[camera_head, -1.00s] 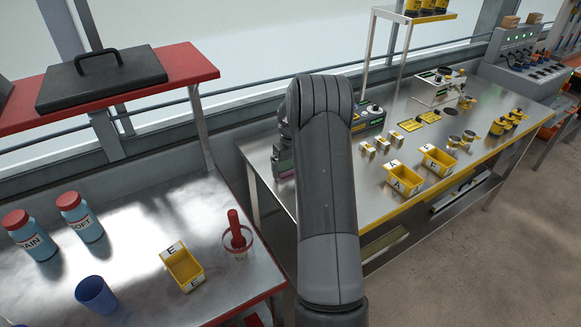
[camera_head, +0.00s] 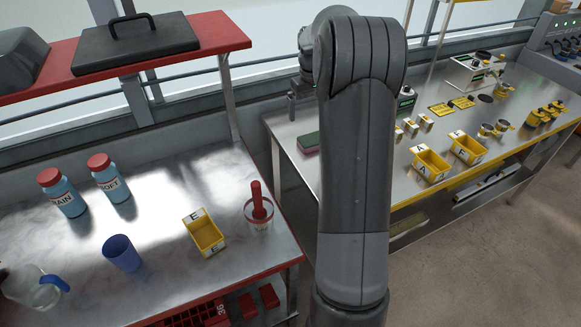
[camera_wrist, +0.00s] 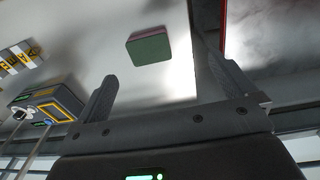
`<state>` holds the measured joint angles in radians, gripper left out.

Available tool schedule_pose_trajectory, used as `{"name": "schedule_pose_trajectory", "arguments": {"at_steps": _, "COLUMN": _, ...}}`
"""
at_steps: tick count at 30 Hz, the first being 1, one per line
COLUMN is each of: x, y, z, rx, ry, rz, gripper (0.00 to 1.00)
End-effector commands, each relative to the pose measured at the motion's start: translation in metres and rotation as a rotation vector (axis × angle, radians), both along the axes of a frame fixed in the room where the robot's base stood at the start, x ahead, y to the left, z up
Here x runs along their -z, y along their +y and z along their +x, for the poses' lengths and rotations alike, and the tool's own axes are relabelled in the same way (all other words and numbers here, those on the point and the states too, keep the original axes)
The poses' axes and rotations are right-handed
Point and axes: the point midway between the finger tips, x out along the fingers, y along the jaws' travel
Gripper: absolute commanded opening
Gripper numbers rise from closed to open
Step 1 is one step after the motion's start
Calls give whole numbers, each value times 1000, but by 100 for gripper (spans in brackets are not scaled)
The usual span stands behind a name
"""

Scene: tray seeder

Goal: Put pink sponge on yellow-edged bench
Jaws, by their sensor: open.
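The pink sponge (camera_head: 309,143) lies flat on the left part of the yellow-edged bench (camera_head: 345,172), with a green upper face and a pink side showing. In the wrist view the sponge (camera_wrist: 148,47) sits beyond the fingertips, apart from them. My gripper (camera_wrist: 170,73) is open, with nothing between its two fingers. In the head view my arm hides part of the bench, and the gripper is mostly hidden behind it, above the bench's back left.
Yellow bins (camera_head: 430,164) and small labelled boxes stand right of my arm on the bench. The red-edged bench (camera_head: 160,262) at left holds bottles, a blue cup (camera_head: 122,254), a yellow bin (camera_head: 205,234) and a red-handled tool in a container. A red shelf (camera_head: 222,33) overhangs it.

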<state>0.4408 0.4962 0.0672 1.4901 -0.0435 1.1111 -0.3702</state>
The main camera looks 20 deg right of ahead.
Motion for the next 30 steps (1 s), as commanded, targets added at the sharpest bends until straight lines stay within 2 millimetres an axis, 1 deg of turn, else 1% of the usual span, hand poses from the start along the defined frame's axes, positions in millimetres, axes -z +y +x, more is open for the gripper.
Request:
{"name": "schedule_pose_trajectory", "arguments": {"at_steps": 1, "x": -19, "y": 17, "z": -8, "rx": -6, "ry": -20, "rz": -10, "gripper": 100}}
{"name": "schedule_pose_trajectory", "arguments": {"at_steps": 3, "x": -39, "y": 37, "z": -22, "rx": -7, "ry": -45, "rz": -21, "gripper": 100}}
{"name": "schedule_pose_trajectory", "arguments": {"at_steps": 6, "x": -64, "y": 65, "z": -44, "rx": -9, "ry": -78, "rz": -33, "gripper": 100}}
{"name": "schedule_pose_trajectory", "arguments": {"at_steps": 8, "x": -78, "y": 81, "z": -59, "rx": -9, "ry": -101, "rz": -40, "gripper": 100}}
{"name": "schedule_pose_trajectory", "arguments": {"at_steps": 9, "x": -86, "y": 91, "z": -69, "rx": -8, "ry": -115, "rz": -43, "gripper": 100}}
{"name": "schedule_pose_trajectory", "arguments": {"at_steps": 11, "x": -97, "y": 106, "z": -85, "rx": -8, "ry": -136, "rz": -46, "gripper": 100}}
{"name": "schedule_pose_trajectory", "arguments": {"at_steps": 15, "x": -117, "y": 139, "z": -125, "rx": -7, "ry": -189, "rz": -51, "gripper": 100}}
{"name": "schedule_pose_trajectory", "arguments": {"at_steps": 19, "x": -128, "y": 166, "z": -165, "rx": -7, "ry": -239, "rz": -49, "gripper": 100}}
{"name": "schedule_pose_trajectory", "arguments": {"at_steps": 23, "x": -133, "y": 190, "z": -206, "rx": -6, "ry": -288, "rz": -41, "gripper": 100}}
{"name": "schedule_pose_trajectory", "arguments": {"at_steps": 24, "x": -133, "y": 196, "z": -219, "rx": -6, "ry": -303, "rz": -38, "gripper": 100}}
{"name": "schedule_pose_trajectory", "arguments": {"at_steps": 26, "x": -132, "y": 205, "z": -238, "rx": -5, "ry": -326, "rz": -33, "gripper": 100}}
{"name": "schedule_pose_trajectory", "arguments": {"at_steps": 30, "x": -125, "y": 222, "z": -280, "rx": -4, "ry": -379, "rz": -15, "gripper": 100}}
